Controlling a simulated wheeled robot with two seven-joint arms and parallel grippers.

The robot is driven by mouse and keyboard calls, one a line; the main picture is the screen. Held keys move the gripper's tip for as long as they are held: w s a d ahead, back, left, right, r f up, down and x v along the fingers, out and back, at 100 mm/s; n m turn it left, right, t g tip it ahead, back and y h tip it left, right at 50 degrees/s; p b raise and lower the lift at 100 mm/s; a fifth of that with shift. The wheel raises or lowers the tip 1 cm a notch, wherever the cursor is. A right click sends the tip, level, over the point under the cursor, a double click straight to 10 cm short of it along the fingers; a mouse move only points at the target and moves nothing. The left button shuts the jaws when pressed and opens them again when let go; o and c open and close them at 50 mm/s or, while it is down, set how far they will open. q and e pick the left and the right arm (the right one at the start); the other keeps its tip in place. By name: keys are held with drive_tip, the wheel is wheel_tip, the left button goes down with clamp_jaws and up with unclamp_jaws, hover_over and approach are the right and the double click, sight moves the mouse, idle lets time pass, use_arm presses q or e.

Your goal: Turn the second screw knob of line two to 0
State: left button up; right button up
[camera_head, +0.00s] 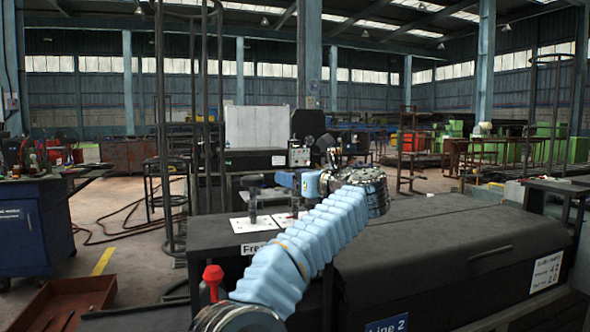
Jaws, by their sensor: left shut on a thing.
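Two dark upright screw knobs stand on white plates on a dark machine top in the head view. The first knob (253,195) has a T-shaped head and stands free on the left plate (250,225). The second knob (294,206) stands just right of it, its top partly hidden by my gripper. My left arm rises from the bottom centre and bends back to the left at the wrist. My left gripper (288,180) is shut at the top of the second knob. The knob's setting is too small to read. My right gripper is not in view.
A blue "Line 2" sign (387,325) is at the bottom edge. A long dark machine cover (450,245) fills the right. A red-topped handle (212,280) stands beside my forearm.

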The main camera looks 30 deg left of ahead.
use_arm(q)
drive_tip(key=shift+r+n+g, duration=0.4)
drive_tip(key=o, duration=0.9)
drive_tip(key=shift+o, duration=0.2)
drive_tip(key=shift+f, duration=0.2)
drive_tip(key=b+v, duration=0.1)
drive_tip(key=v, duration=1.3)
drive_tip(key=shift+w+f+b, duration=0.15)
drive_tip(key=shift+f+b, duration=0.05)
drive_tip(key=shift+b, duration=0.1)
